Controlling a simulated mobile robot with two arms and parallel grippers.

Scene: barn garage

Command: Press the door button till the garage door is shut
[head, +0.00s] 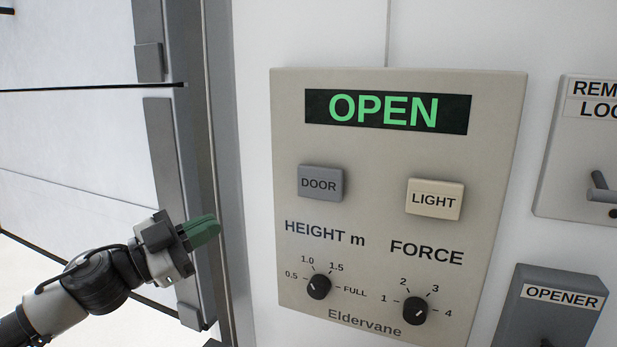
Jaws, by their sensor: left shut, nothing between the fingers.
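A beige wall panel (380,153) fills the middle of the head view. Its display (386,111) reads OPEN in green letters. The grey DOOR button (320,183) sits below the display on the left. My left gripper (216,229) is shut and empty, with green fingertips pointing right. It appears left of and below the DOOR button, apart from it in the picture. Part of a white panelled door or wall (70,130) shows at the left behind my arm; I cannot tell how far the garage door stands open. My right gripper is not in view.
A cream LIGHT button (434,200) is right of the DOOR button. Below are the HEIGHT knob (318,286) and FORCE knob (414,310). A lock panel (580,150) and grey OPENER box (550,310) are at the right. A grey vertical rail (222,150) stands left of the panel.

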